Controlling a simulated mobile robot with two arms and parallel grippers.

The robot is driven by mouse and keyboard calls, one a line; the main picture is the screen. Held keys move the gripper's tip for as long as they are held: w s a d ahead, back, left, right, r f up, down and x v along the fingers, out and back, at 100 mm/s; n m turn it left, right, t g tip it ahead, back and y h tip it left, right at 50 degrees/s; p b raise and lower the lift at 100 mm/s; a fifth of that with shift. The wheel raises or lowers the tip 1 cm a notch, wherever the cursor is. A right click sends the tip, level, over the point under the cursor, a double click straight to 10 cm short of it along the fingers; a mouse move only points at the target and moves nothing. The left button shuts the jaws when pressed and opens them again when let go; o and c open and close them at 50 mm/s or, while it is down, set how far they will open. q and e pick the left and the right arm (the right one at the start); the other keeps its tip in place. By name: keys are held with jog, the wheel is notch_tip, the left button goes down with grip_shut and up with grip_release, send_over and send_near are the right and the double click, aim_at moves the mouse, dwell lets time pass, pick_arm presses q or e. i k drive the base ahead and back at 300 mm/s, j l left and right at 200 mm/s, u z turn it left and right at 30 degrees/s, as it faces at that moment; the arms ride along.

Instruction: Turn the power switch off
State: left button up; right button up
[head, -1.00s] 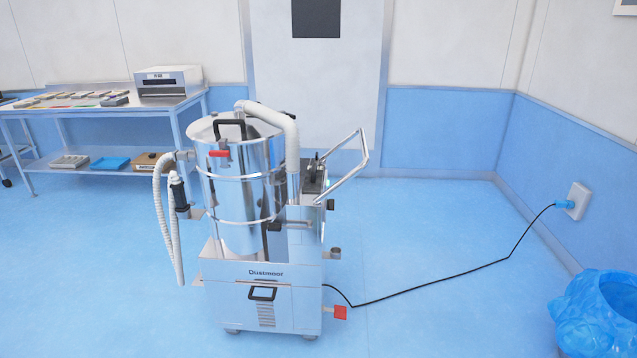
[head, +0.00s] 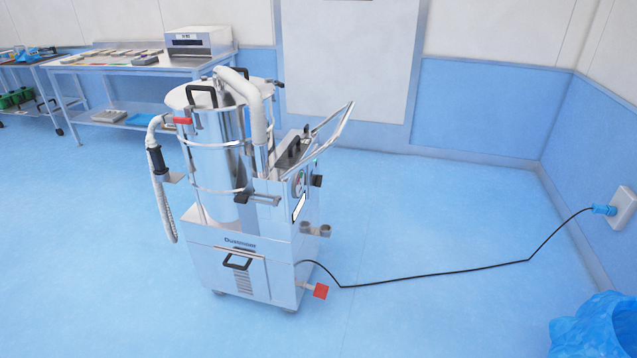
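An industrial vacuum (head: 272,267) with a steel drum (head: 213,150) stands on the blue floor in the middle of the head view. Its right side panel carries a round dial-like part (head: 299,183), with a small black knob (head: 317,181) beside it. I cannot tell which of these is the power switch or how it is set. A black cord runs from the vacuum to a blue plug (head: 604,209) in the wall outlet (head: 624,207) at the right. Neither of my grippers shows.
A steel table (head: 130,68) with trays and a boxy machine (head: 199,42) stands at the back left. A blue bag-lined bin (head: 597,328) is at the lower right. The cord (head: 430,275) lies across the floor right of the vacuum. The front floor is clear.

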aim_at(317, 180)
jog(key=i+l, duration=0.4)
jog(key=i+l+u, duration=0.1)
jog(key=i+l, duration=0.3)
jog(key=l, duration=0.2)
